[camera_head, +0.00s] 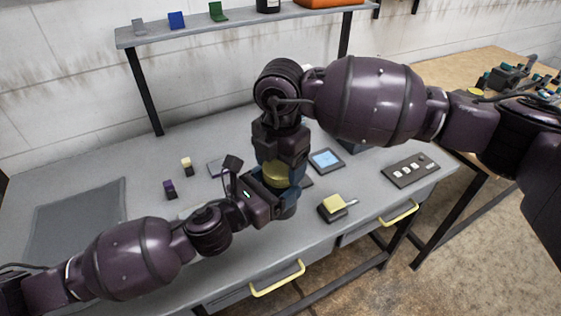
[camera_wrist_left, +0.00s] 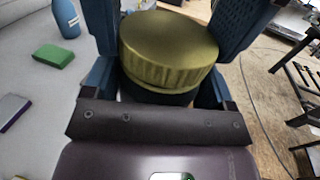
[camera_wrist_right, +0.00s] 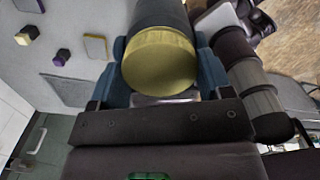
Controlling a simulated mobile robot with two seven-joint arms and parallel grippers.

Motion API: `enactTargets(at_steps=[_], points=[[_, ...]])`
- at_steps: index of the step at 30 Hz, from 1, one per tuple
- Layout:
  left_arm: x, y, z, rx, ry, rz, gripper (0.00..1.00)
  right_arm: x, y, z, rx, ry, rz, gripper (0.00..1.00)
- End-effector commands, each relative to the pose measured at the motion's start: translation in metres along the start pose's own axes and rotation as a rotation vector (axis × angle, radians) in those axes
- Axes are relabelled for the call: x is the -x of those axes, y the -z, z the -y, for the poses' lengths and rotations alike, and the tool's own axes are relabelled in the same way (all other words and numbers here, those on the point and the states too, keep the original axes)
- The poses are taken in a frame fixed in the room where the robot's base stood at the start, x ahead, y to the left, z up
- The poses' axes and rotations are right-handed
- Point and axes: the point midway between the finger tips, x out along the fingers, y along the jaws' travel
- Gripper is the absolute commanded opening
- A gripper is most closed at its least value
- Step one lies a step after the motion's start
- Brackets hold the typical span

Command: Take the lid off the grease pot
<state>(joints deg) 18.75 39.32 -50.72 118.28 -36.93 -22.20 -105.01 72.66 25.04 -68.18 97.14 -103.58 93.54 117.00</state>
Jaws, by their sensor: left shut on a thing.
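The grease pot is a dark round pot (camera_wrist_right: 157,12) with a ribbed olive-yellow lid (camera_wrist_left: 168,45) still on it. My left gripper (camera_head: 285,193) is shut on the dark body from the side, just below the lid, above the front part of the bench. My right gripper (camera_head: 280,165) comes down from above. Its blue fingers stand on both sides of the lid, which also fills the middle of the right wrist view (camera_wrist_right: 160,62). They look open, with narrow gaps. The fingers hide part of the pot in the head view (camera_head: 276,174).
On the grey bench (camera_head: 100,165) are a yellow-topped block with a handle (camera_head: 335,205), a blue-screened panel (camera_head: 326,160), a button panel (camera_head: 410,170) and small blocks (camera_head: 187,164). A shelf (camera_head: 240,27) stands behind. A dark mat (camera_head: 75,220) lies bare at left.

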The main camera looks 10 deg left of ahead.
Motion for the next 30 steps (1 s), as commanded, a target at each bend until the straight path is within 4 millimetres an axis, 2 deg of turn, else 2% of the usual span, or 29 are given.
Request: enactTargets(at_steps=[1, 4, 11, 24, 30], points=[[-0.0002, -0.001, -0.0002, 0.0, 0.0, 0.002, 0.12, 0.0001, 0.0, 0.0, 0.0, 0.0, 0.0, 0.56], [-0.0002, -0.0009, -0.0002, 0.0, 0.0, 0.002, 0.12, 0.0001, 0.0, 0.0001, 0.0, 0.0, 0.0, 0.43], [-0.0002, -0.0009, -0.0003, 0.0, -0.001, 0.002, 0.12, 0.0005, -0.0002, 0.0001, 0.076, 0.0, 0.001, 0.43], [-0.0002, -0.0008, -0.0005, 0.0, -0.001, 0.001, 0.12, 0.0008, -0.0003, 0.0001, 0.697, 0.001, 0.002, 0.43], [-0.0002, -0.0007, -0.0005, 0.0, -0.001, 0.001, 0.12, 0.001, -0.0002, 0.0001, 0.858, 0.0, 0.001, 0.43]])
